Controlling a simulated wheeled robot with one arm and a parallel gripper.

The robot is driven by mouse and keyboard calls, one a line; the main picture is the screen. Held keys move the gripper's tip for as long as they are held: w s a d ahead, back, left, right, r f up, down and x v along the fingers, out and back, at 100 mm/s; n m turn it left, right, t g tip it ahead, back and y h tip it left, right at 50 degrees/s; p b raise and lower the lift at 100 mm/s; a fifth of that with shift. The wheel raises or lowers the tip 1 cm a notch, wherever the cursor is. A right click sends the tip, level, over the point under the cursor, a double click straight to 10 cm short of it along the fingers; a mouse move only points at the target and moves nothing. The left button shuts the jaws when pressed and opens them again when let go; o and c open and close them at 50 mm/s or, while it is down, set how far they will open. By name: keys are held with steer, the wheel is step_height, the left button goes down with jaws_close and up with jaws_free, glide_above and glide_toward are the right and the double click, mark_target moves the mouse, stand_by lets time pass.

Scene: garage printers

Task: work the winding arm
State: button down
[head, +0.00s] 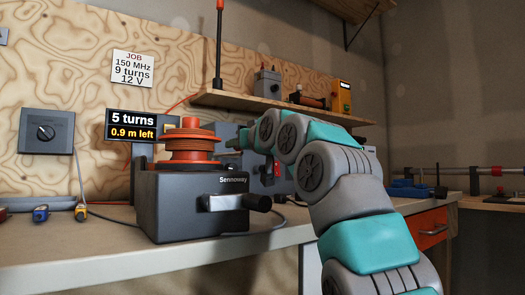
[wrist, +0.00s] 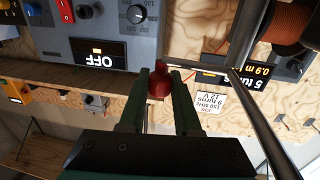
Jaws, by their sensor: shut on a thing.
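In the wrist view, which is upside down, my gripper (wrist: 158,84) is shut on a red knob (wrist: 158,82). The spool (wrist: 293,22) shows at the upper right.
A power supply (wrist: 112,35) with a display reading OFF stands close by. A job card (head: 133,67) reads 150 MHz, 9 turns, 12 V. A shelf (head: 240,102) with several items hangs above. A grey dial box (head: 46,131) is on the wall at left.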

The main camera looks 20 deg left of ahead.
steer(key=shift+s+d+r+m+t+h+p, duration=0.15)
steer(key=shift+s+d+m+t+h+p, duration=0.1)
steer(key=shift+m+t+h, duration=0.15)
steer(key=shift+s+d+r+m+t+h+p, duration=0.15)
steer(key=shift+m+t+h+p, duration=0.15)
steer(key=shift+h, duration=0.2)
steer(key=shift+s+d+m+t+h+p, duration=0.2)
steer(key=shift+m+t+h+p, duration=0.4)
steer(key=shift+p, duration=0.35)
steer(key=shift+s+h, duration=0.1)
steer(key=shift+h, duration=0.2)
steer(key=shift+d+f+p, duration=0.1)
steer(key=shift+f+p, duration=0.2)
steer(key=shift+p, duration=0.05)
steer(key=c, duration=0.6)
jaws_free()
